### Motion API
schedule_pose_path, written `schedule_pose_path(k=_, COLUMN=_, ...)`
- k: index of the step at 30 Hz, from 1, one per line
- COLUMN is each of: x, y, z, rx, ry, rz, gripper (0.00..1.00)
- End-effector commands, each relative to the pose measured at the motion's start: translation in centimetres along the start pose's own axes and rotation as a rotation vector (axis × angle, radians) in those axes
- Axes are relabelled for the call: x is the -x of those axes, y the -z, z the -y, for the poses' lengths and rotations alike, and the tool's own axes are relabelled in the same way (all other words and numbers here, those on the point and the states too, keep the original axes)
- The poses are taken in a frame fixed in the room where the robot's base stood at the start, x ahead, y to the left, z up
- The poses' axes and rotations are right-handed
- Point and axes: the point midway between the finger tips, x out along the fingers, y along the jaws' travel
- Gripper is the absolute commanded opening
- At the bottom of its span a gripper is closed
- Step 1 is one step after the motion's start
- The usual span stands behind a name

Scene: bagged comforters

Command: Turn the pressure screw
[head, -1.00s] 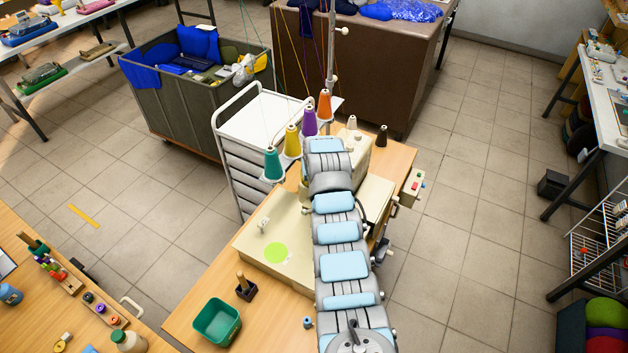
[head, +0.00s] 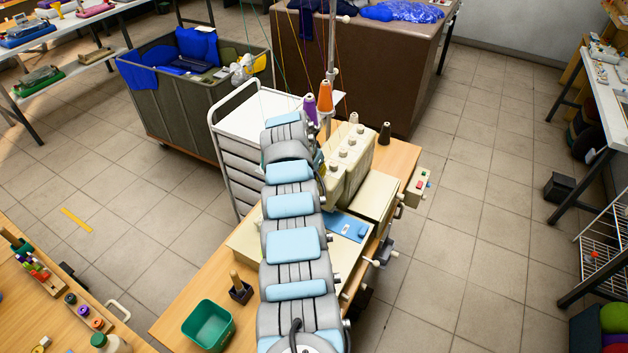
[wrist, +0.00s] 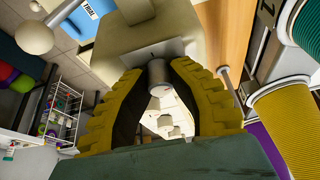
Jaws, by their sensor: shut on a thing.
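A cream sewing machine (head: 348,165) stands on the wooden table. In the wrist view, a short grey metal cylinder, which looks like the pressure screw (wrist: 157,74), stands out from a cream machine part (wrist: 150,42). My gripper (wrist: 159,68) has yellow ribbed fingers with dark inner pads, one on each side of this cylinder. It is shut on it at the fingertips. In the head view my arm hides the gripper and the screw.
Thread cones, including a purple one (head: 310,104) and an orange one (head: 325,96), stand beside my arm. A blue card (head: 346,226) lies by the machine. A green bin (head: 208,325) and a dark holder (head: 240,291) sit at the table's front left. A white drawer cart (head: 228,165) stands behind.

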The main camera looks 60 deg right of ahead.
Motion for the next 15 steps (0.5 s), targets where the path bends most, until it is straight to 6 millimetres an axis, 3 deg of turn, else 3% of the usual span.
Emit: schedule_pose_path(k=15, x=-0.36, y=-0.19, z=0.02, rx=-0.152, ry=-0.063, rz=0.002, gripper=0.00)
